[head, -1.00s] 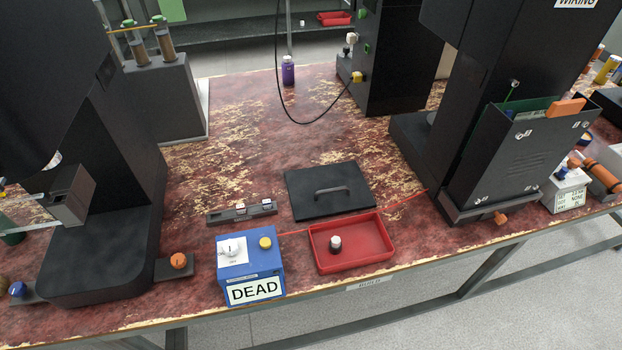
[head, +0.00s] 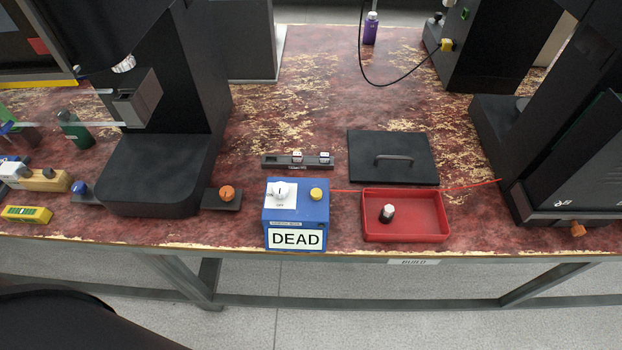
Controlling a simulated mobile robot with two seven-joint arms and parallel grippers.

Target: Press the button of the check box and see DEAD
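The check box (head: 283,229) is a blue box at the front edge of the worktable, in the middle of the head view. Its front carries a white sign with the word DEAD (head: 296,239). On its top are a white rotary switch (head: 281,191) on a white plate and a yellow button (head: 316,194) at the right. Nothing touches the button. Neither of my grippers shows in the head view.
A red tray (head: 403,233) with a small black-and-white knob (head: 387,213) stands right of the box. A black lid (head: 392,172) with a handle lies behind it. An orange button (head: 227,194) and a black machine (head: 158,175) stand left. A red wire (head: 345,190) runs right from the box.

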